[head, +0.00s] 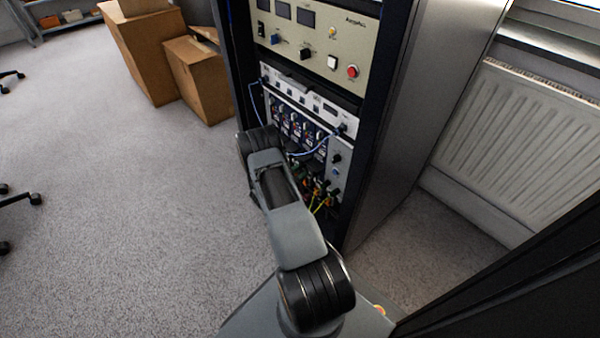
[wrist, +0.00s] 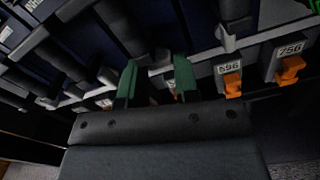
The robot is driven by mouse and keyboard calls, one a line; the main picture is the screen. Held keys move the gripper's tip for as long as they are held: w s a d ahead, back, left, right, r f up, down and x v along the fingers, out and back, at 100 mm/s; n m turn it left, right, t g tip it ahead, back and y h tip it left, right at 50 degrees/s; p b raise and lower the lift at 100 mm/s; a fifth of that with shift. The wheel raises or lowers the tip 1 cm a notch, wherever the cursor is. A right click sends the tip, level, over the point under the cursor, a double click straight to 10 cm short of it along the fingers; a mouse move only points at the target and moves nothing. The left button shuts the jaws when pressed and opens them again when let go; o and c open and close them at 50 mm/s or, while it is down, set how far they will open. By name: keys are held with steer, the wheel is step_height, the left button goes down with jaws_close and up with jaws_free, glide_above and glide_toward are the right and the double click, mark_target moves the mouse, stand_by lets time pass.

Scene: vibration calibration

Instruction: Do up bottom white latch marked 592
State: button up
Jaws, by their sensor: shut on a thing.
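My gripper (wrist: 156,82), with green fingertips, is in the wrist view at the lower row of the rack modules. Its fingers stand a little apart, shut on a small latch part between them that is mostly hidden and dark. No label 592 can be read. To the right are a pale tag reading about 696 (wrist: 229,68) with an orange latch (wrist: 233,86) under it, and a tag reading 756 (wrist: 291,48) with another orange latch (wrist: 290,70). In the head view my arm covers the gripper.
The head view shows the rack's module row (head: 300,133), with blue and yellow cables (head: 322,203) hanging close to my arm. A beige control panel (head: 318,45) is above. Cardboard boxes (head: 200,80) stand at the left back, and a radiator (head: 520,140) is at the right.

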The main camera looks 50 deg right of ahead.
stand_by(0.3)
steer(key=o, duration=0.9)
steer(key=w+a+p, duration=0.1)
steer(key=a+p, duration=0.2)
steer(key=a, duration=1)
steer(key=shift+w+a, duration=0.25)
steer(key=shift+a, duration=0.15)
steer(key=shift+r, duration=0.1)
